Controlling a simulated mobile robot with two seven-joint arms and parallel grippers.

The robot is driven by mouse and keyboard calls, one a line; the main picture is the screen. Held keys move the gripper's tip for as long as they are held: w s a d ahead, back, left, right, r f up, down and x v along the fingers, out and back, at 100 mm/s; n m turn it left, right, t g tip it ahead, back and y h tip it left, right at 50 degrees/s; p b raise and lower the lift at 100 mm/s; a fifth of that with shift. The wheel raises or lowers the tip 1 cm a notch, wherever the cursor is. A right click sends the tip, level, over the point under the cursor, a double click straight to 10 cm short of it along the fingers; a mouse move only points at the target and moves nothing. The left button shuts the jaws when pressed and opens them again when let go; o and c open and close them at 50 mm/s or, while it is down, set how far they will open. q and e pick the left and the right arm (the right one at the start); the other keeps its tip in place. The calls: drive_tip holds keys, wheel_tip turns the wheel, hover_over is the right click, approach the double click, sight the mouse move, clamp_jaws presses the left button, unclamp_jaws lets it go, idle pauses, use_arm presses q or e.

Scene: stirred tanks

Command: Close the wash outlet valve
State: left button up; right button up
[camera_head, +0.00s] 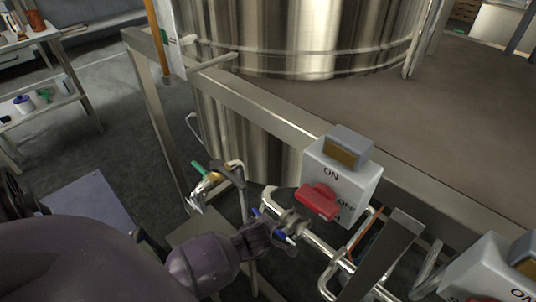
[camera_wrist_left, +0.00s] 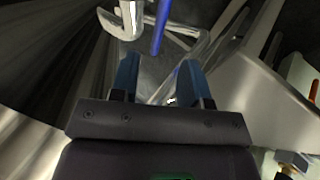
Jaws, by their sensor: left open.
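My left gripper (camera_head: 270,225) comes in from the lower left of the head view and is at the steel pipework below the switch box. Its two blue fingers are apart, and they also show in the left wrist view (camera_wrist_left: 160,76). A blue bar (camera_wrist_left: 161,27), seemingly the valve lever, stands ahead of the gap between the fingers in the left wrist view; I see no grip on it. A metal valve body (camera_head: 290,220) on the pipe is just beyond the fingers in the head view. The lever there is hard to tell from the blue fingertips. My right gripper is out of view.
A grey switch box (camera_head: 350,178) with a red knob (camera_head: 318,201) is mounted on the steel frame (camera_head: 265,105), close to the gripper. A green-handled brass valve (camera_head: 211,177) is nearby on the left. A large steel tank (camera_head: 270,38) stands behind.

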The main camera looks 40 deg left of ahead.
use_arm(q)
drive_tip(key=b+x, duration=0.3)
drive_tip(key=x, duration=0.6)
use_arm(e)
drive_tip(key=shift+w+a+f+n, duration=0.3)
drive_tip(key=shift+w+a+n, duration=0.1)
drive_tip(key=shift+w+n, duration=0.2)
use_arm(q)
drive_tip(key=shift+a+f, duration=0.1)
drive_tip(key=shift+c, duration=0.2)
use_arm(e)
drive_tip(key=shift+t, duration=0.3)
use_arm(q)
clamp_jaws()
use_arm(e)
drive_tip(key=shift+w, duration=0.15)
